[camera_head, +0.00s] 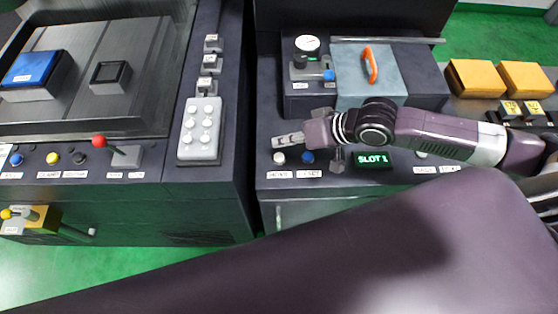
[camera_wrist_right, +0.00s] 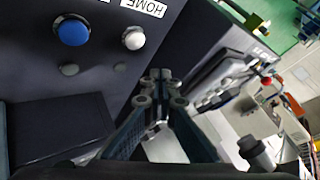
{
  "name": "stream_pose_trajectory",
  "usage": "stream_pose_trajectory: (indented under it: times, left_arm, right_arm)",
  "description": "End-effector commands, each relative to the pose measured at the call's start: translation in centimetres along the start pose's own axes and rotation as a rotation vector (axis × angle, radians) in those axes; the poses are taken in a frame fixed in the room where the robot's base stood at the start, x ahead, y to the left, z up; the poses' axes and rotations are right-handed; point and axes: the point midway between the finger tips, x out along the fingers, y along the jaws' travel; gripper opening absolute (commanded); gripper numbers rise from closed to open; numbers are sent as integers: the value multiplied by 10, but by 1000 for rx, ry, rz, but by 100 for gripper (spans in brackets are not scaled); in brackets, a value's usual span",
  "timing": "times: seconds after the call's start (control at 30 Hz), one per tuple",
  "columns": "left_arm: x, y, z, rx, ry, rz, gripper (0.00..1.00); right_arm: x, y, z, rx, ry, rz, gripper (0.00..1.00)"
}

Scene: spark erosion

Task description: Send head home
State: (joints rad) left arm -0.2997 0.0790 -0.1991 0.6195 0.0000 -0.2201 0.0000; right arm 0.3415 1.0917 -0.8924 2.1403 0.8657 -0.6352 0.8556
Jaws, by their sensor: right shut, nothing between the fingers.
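A white button (camera_head: 279,157) sits on the front panel of the right-hand machine, next to a blue button (camera_head: 307,157). Small labels lie in front of both. In the right wrist view, the label by the white button (camera_wrist_right: 133,38) reads HOME, and the blue button (camera_wrist_right: 72,32) is beside it. My right gripper (camera_head: 277,141) is shut and empty, its tips just behind and above the white button in the head view. The closed fingertips also show in the right wrist view (camera_wrist_right: 161,76), apart from the button. My left gripper is out of view.
A dark display (camera_head: 371,160) reads SLOT 1, with a small lever (camera_head: 338,159) beside it. An orange handle (camera_head: 370,65) and a gauge (camera_head: 307,45) stand behind my right arm. A left-hand machine carries a grey keypad (camera_head: 200,130) and a red-knobbed lever (camera_head: 100,141).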

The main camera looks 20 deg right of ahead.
Motion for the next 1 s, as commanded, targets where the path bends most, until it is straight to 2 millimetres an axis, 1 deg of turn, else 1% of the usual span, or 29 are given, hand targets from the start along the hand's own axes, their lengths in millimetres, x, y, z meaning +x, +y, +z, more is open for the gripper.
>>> stream_pose_trajectory:
  times: [0.03,0.1,0.3,0.4,1.0]
  left_arm:
    - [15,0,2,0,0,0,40]
    - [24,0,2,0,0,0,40]
    - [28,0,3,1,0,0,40]
    - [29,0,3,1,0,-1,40]
    - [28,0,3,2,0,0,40]
  right_arm:
    - [9,7,6,-1,1,0,0]
    - [14,10,10,-2,1,0,0]
    - [26,18,19,0,0,-2,0]
    - [28,20,20,-1,1,-1,0]
    - [28,20,20,-1,1,-1,0]
